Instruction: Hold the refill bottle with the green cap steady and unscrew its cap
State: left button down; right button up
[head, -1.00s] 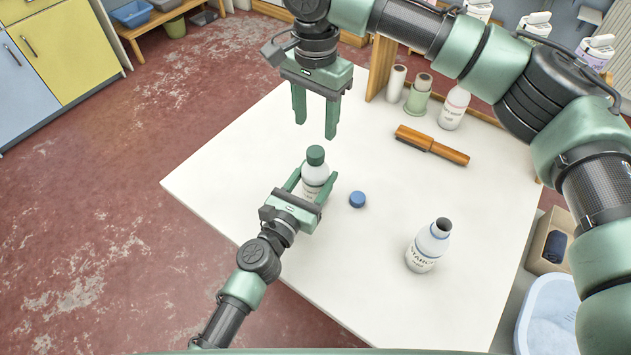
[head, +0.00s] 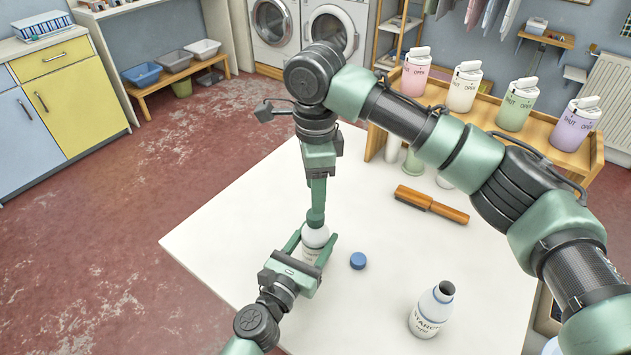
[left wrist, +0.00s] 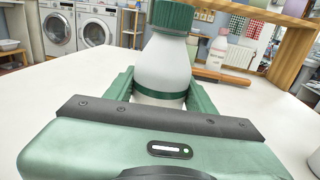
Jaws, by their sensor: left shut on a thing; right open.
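The white refill bottle (head: 315,238) stands upright on the white table. My left gripper (head: 306,255) is shut on its body from the front. In the left wrist view the bottle (left wrist: 163,68) shows between the fingers, with a green band and its ribbed green cap (left wrist: 173,15) on top. My right gripper (head: 316,212) points straight down over the bottle, its fingers at the height of the cap and open. In the head view its fingers look edge-on and hide most of the cap, so I cannot tell whether they touch it.
A loose blue cap (head: 358,260) lies right of the bottle. An uncapped starch bottle (head: 430,310) stands at the front right. A wooden-handled brush (head: 431,204) lies farther back. A wooden shelf (head: 570,151) with several dispensers stands behind.

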aim_at(315, 217)
jog(key=shift+f, duration=3.2)
